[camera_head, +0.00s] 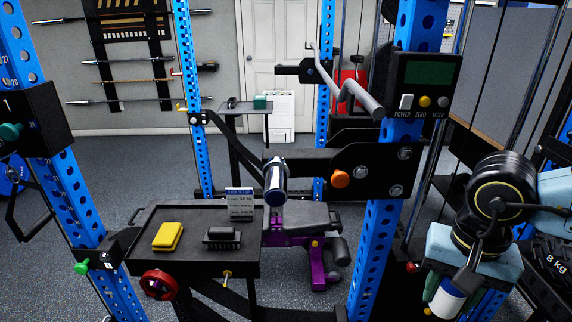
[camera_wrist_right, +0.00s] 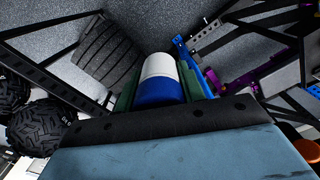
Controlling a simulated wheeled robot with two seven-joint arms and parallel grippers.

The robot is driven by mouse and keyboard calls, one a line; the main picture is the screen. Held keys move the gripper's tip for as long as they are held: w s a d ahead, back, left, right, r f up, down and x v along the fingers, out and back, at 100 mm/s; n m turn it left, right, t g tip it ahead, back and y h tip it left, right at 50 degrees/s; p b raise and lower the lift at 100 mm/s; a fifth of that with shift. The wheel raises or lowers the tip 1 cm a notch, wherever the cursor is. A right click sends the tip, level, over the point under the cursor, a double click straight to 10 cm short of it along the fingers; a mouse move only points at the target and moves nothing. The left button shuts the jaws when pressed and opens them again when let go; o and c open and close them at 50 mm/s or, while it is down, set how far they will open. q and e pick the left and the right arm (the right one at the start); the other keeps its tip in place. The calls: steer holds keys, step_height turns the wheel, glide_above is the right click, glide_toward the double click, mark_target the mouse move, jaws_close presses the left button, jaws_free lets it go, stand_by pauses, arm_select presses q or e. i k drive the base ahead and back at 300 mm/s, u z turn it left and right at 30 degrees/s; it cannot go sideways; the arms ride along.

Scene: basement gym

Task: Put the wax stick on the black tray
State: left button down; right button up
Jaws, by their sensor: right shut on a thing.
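The wax stick, a white cylinder with a blue end (camera_head: 447,300), is at the lower right of the head view. My right gripper (camera_head: 446,293) is shut on it, fingers on either side. In the right wrist view the white and blue stick (camera_wrist_right: 159,78) sits between the greenish fingers of the gripper (camera_wrist_right: 160,85). The black tray (camera_head: 190,263) is fixed to the blue rack at lower left, well left of the gripper. My left gripper is not in view.
On the tray are a yellow block (camera_head: 168,236), a dark brush-like item (camera_head: 222,238) and a small label sign (camera_head: 240,204). The tray's front right is clear.

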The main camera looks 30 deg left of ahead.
mark_target(197, 247)
steer(key=u, duration=0.85)
steer(key=k, duration=1.1)
steer(key=u, duration=1.7)
steer(key=i, duration=1.65)
steer(key=z, duration=1.15)
steer(key=i, duration=0.5)
steer(key=z, duration=0.55)
